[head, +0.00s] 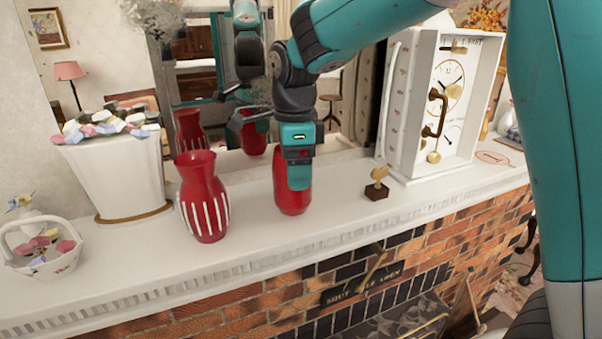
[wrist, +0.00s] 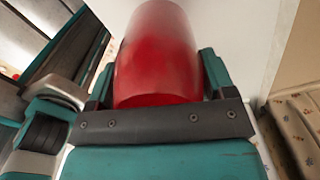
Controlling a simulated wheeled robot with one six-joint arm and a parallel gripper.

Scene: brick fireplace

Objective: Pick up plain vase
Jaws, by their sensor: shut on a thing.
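The plain red vase (head: 293,200) stands upright on the white mantel, partly hidden behind my gripper (head: 299,183). My gripper comes down over it from above and is shut on it. In the wrist view the red vase (wrist: 157,55) fills the space between the two teal fingers of my gripper (wrist: 158,80). A second red vase with white vertical stripes (head: 204,197) stands on the mantel to the left, apart from my gripper. Whether the plain vase's base touches the mantel is hard to tell.
The white mantel (head: 250,232) has a brick front below. A white planter (head: 118,176) and a small basket (head: 44,250) stand at the left. A small gold trophy (head: 376,185) and a tall white clock (head: 440,105) stand at the right. A mirror is behind.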

